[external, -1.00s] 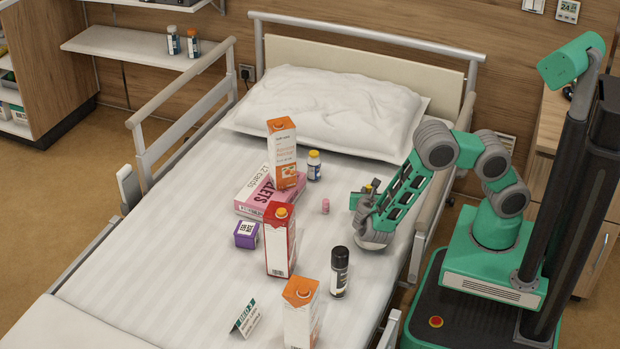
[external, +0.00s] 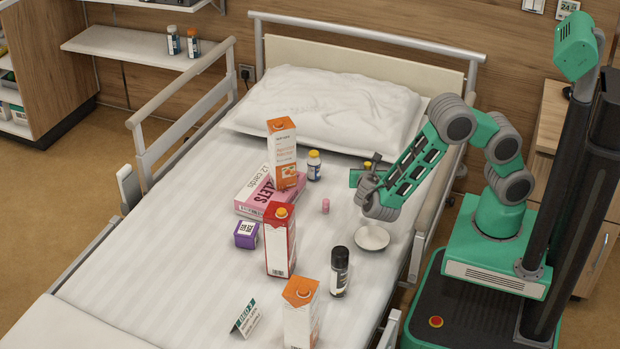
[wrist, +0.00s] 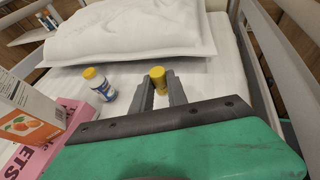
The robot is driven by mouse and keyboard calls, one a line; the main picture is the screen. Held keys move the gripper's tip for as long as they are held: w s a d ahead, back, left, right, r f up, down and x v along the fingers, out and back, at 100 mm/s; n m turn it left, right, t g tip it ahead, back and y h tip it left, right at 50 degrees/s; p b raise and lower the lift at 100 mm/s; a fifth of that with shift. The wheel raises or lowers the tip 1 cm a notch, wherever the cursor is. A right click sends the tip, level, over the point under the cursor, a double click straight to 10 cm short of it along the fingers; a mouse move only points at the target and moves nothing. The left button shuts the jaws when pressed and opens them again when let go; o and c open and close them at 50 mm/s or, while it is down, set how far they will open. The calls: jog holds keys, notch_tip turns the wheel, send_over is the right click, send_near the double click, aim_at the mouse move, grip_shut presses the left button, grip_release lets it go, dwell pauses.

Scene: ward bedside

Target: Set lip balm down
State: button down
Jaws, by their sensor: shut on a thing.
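My gripper (external: 366,181) is above the right side of the bed, beyond a small white dish (external: 372,237). In the wrist view my gripper (wrist: 161,92) is shut on a small yellow cylinder, which I take as the lip balm (wrist: 158,78). The lip balm stands up between the two grey fingers, its lower part hidden by them. In the external view only a small yellowish tip shows at the gripper. The dish looks empty and lies on the sheet, clear of the gripper.
A small pink cylinder (external: 325,206) and a yellow-capped bottle (external: 314,165) stand left of my gripper. A black bottle (external: 339,271), a red carton (external: 280,240), orange cartons, a pink box (external: 257,203) and a purple box (external: 246,235) are farther off. A bed rail (external: 425,225) runs on the right.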

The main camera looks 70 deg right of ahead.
jog(key=s+a+r+n+t+y+p, duration=0.1)
jog(key=s+a+r+n+t+y, duration=0.15)
jog(key=a, duration=0.85)
jog(key=s+a+r+n+t+y+p, duration=0.1)
jog(key=a+r+n+t+y, duration=0.2)
jog(key=a, duration=0.8)
jog(key=s+a+n+t+y+p, duration=0.2)
jog(key=s+a+n+t+y, duration=0.2)
jog(key=s+a+n+y, duration=0.5)
jog(key=n+g+y+b, duration=0.2)
jog(key=n+y+b, duration=0.2)
jog(key=n+b, duration=0.15)
send_over(333, 314)
jog(key=shift+m, duration=0.3)
jog(key=f, duration=1.1)
jog(key=shift+s+d+f, duration=0.2)
jog(key=shift+s+d, duration=0.15)
jog(key=shift+d, duration=0.05)
jog(key=shift+w+a+f, duration=0.15)
jog(key=shift+a+f, duration=0.05)
jog(key=f+b, duration=0.1)
jog(key=f, duration=0.1)
jog(key=f+b, duration=0.1)
jog(key=f, duration=0.1)
jog(key=shift+w+a+b, duration=0.3)
jog(key=shift+r, duration=0.15)
